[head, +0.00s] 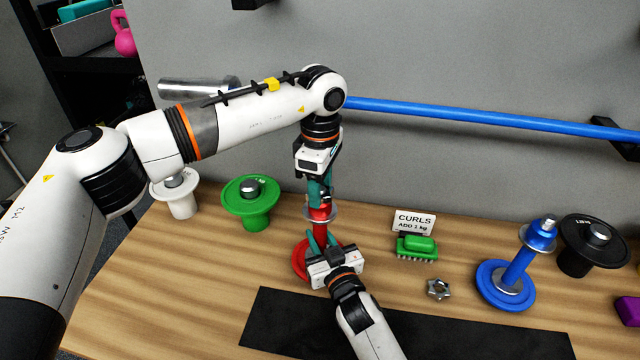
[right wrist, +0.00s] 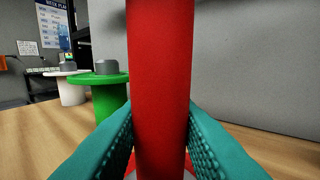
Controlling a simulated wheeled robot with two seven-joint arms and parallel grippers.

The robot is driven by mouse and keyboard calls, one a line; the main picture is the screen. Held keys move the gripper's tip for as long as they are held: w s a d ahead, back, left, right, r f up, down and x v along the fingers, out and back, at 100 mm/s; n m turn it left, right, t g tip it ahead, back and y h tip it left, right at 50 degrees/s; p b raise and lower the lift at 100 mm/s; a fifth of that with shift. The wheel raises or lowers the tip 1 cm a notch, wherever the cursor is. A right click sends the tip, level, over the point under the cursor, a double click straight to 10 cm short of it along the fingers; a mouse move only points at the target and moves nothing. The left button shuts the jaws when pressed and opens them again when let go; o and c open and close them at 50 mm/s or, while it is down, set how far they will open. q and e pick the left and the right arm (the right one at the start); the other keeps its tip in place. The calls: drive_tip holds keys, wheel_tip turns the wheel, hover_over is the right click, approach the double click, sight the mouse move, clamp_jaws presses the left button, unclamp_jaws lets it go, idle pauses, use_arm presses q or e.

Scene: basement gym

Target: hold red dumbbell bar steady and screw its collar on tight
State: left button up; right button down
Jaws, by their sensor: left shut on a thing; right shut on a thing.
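The red dumbbell bar (head: 320,230) stands upright on the bench, with its red plate (head: 300,262) at the bottom and a pale ring (head: 321,214) round its upper part. My right gripper (head: 320,246) is shut on the bar low down; the right wrist view shows its teal fingers on both sides of the bar (right wrist: 160,80). My left gripper (head: 320,192) comes straight down from above and is shut at the bar's top end, just above the ring. The collar there is mostly hidden by its fingers, so I cannot tell how it sits on the thread.
A green weight (head: 250,203) and a white one (head: 178,195) stand left. To the right are a green brush (head: 416,247), a CURLS sign (head: 414,221), a loose star nut (head: 438,290), a blue dumbbell (head: 507,284) and a black weight (head: 593,245). A black mat (head: 450,325) lies in front.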

use_arm(q)
drive_tip(key=m, duration=0.6)
drive_tip(key=shift+w+a, duration=0.1)
drive_tip(key=o, duration=1.2)
drive_tip(key=shift+c, duration=0.2)
use_arm(e)
drive_tip(key=shift+f, duration=0.1)
use_arm(q)
drive_tip(key=shift+r, duration=0.15)
wheel_tip(320, 180, up, 12)
use_arm(e)
drive_tip(key=c, duration=1.1)
unclamp_jaws()
drive_tip(key=shift+o, duration=0.2)
